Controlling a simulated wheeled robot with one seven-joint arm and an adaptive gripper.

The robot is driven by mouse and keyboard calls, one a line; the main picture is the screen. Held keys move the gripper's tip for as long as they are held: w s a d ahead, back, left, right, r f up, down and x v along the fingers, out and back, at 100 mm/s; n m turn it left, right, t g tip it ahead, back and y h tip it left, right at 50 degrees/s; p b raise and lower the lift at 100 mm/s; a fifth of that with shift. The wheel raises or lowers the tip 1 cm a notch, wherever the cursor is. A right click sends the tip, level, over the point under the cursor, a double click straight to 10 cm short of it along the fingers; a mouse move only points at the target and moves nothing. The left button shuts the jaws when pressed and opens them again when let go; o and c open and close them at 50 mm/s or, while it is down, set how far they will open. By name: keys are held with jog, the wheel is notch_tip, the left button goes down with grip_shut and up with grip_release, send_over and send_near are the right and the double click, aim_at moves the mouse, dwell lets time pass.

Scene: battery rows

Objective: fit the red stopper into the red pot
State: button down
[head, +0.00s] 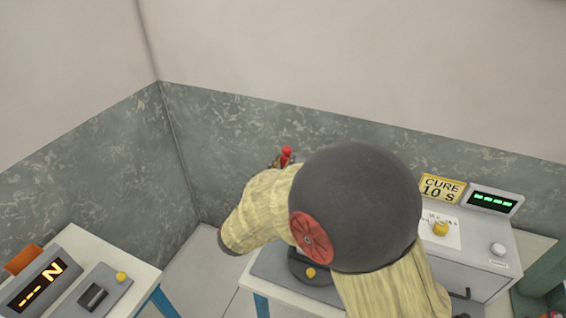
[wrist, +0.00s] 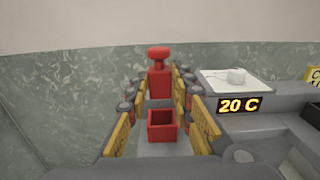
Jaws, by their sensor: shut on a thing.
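My gripper (wrist: 160,92) is shut on the red stopper (wrist: 159,73), which stands upright with its knob on top between the yellow-padded fingertips. In the head view the stopper (head: 286,154) shows as a small red piece beyond my arm, against the wall. The red pot (wrist: 162,126) is an open square box, seen between the fingers in the wrist view. It appears lower in that picture than the stopper and apart from it. In the head view my arm hides the pot and most of my gripper.
A device with a "20 C" display (wrist: 240,105) and a pale plate (wrist: 232,84) stands right of the fingers. A grey machine (head: 470,250) with a "CURE 10 S" sign (head: 443,188) is at the right. A table with an "N" display (head: 38,284) is at the left.

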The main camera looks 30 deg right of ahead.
jog(key=shift+f+b, duration=0.85)
jog(key=shift+f, duration=0.65)
jog(key=shift+f+b, duration=0.35)
jog(key=shift+f, duration=0.6)
dwell(1.0)
jog(key=c, duration=1.5)
grip_release()
jog(key=shift+f, duration=0.1)
jog(key=v, duration=1.2)
jog(key=shift+s, duration=0.1)
